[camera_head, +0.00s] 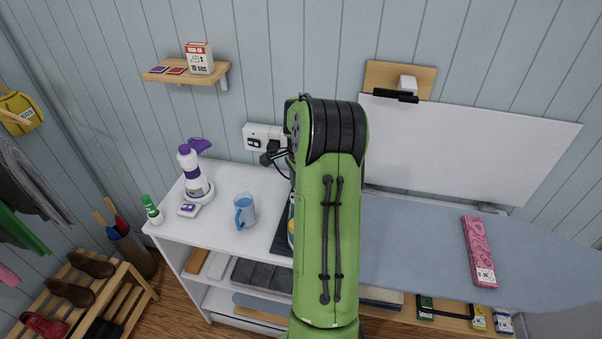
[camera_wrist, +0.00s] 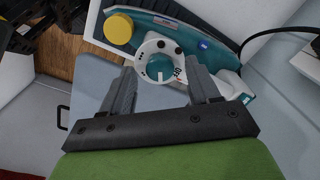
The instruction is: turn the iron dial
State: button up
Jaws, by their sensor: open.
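The iron dial (camera_wrist: 160,68) is a round teal knob on a white ring in the wrist view. It sits on the teal and white iron (camera_wrist: 181,26), near a round yellow cap (camera_wrist: 118,28). My gripper (camera_wrist: 160,76) is open, with one grey finger at each side of the dial's lower part; I cannot tell whether either finger touches it. In the head view my green arm covers most of the iron; only a small part (camera_head: 291,228) shows at the arm's left edge. My gripper is hidden there.
A white shelf unit (camera_head: 235,180) holds a blue cup (camera_head: 245,211) and a purple and white spray bottle (camera_head: 192,172). An ironing board (camera_head: 410,240) extends right, with a pink box (camera_head: 480,250) on it. A wall socket (camera_head: 262,136) is behind the arm. A black cord (camera_wrist: 270,32) runs from the iron.

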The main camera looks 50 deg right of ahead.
notch_tip(320, 180, up, 15)
jog(key=p, duration=0.1)
jog(key=shift+s+a+p, duration=0.15)
jog(key=shift+s+p, duration=0.1)
jog(key=shift+p, duration=0.15)
